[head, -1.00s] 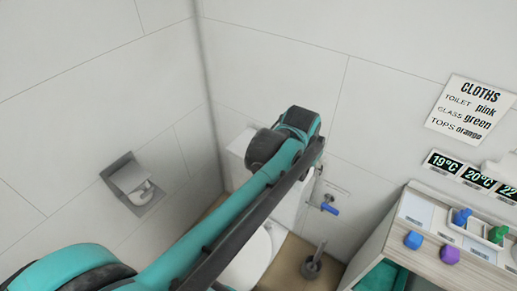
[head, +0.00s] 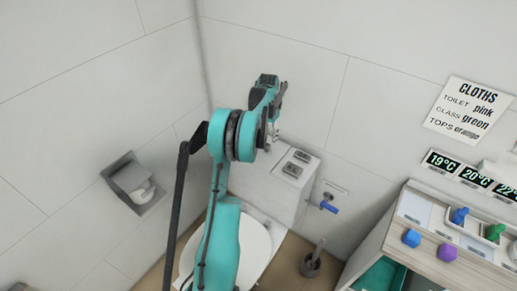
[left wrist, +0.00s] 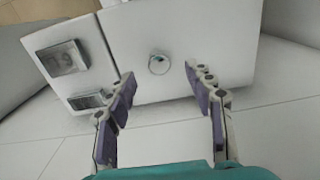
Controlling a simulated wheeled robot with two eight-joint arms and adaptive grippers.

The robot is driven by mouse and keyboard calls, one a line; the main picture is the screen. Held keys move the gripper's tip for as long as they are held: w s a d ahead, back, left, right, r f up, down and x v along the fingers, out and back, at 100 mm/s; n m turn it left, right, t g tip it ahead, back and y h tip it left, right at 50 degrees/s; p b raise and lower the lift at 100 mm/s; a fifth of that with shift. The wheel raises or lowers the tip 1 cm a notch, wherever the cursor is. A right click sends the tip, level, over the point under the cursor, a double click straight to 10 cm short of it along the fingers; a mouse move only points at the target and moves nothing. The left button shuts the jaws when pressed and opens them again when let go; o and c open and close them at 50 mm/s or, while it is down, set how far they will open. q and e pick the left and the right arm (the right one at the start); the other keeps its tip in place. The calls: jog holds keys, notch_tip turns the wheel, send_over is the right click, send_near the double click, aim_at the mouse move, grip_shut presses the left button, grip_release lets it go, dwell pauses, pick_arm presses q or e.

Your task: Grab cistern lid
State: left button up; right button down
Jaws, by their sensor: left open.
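The white cistern lid (head: 312,167) lies on top of the cistern (head: 270,190) behind the toilet. It carries two dark panels on its right part. In the left wrist view the lid (left wrist: 200,35) shows a small round ring-like fitting (left wrist: 158,64) near its middle and two rectangular panels at its left. My left gripper (head: 272,140) hangs over the lid's back left part, partly hidden by my own arm. In the left wrist view its purple-padded fingers (left wrist: 160,82) are spread apart and empty, on either side of the round fitting. My right gripper is not in view.
A paper holder (head: 134,183) is on the left wall. A blue valve (head: 328,205) and a toilet brush (head: 311,264) are right of the cistern. The walls are close behind and left of the cistern.

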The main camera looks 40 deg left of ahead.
aim_at(267, 145)
pick_arm(q)
notch_tip(267, 145, down, 6)
jog(key=b, duration=0.2)
jog(key=shift+w+f+b, duration=0.15)
jog(key=shift+b, duration=0.2)
grip_shut()
